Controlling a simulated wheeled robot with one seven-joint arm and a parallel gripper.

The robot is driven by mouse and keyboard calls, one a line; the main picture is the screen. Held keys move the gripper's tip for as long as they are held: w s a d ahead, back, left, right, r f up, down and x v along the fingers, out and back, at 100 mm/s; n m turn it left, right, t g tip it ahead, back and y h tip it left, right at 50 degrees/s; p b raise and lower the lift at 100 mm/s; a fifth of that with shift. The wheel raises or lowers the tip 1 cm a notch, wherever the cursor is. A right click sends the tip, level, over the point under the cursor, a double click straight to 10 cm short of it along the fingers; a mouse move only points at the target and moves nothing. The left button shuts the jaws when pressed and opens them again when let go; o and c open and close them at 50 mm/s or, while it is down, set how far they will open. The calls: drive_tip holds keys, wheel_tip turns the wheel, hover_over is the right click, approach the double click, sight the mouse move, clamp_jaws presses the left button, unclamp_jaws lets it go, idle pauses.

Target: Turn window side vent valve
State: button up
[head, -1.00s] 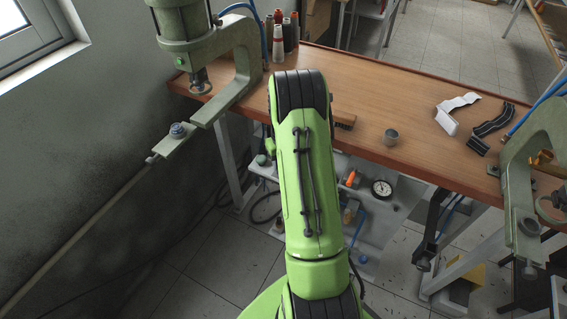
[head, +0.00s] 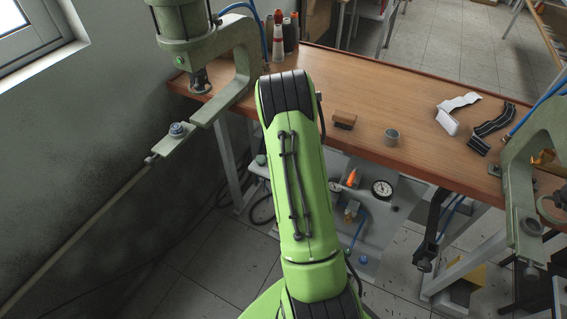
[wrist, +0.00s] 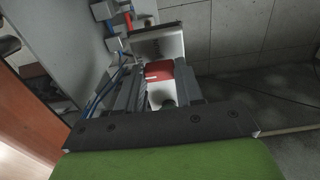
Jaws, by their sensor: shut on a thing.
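The valve between my fingers shows in the wrist view as a red handle (wrist: 157,72) with a white mark, on a pale body with a dark round hole. My gripper (wrist: 160,84) has one grey finger on each side of the red handle and is shut on it. In the head view my green arm reaches down in front of the pneumatic panel (head: 384,232) under the table. It hides my gripper and the valve there, so I cannot tell the handle's angle from that view.
Blue tubes (wrist: 98,98) run close to the left finger in the wrist view. A dial gauge (head: 382,188) and an orange part (head: 351,178) are on the panel. The wooden tabletop (head: 400,95) lies above it, with green presses at both ends.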

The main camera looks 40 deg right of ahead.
idle(0.5)
drive_tip(key=o, duration=1)
drive_tip(key=shift+o, duration=0.2)
wheel_tip(320, 180, up, 16)
drive_tip(key=p, duration=0.3)
drive_tip(key=shift+f, duration=0.1)
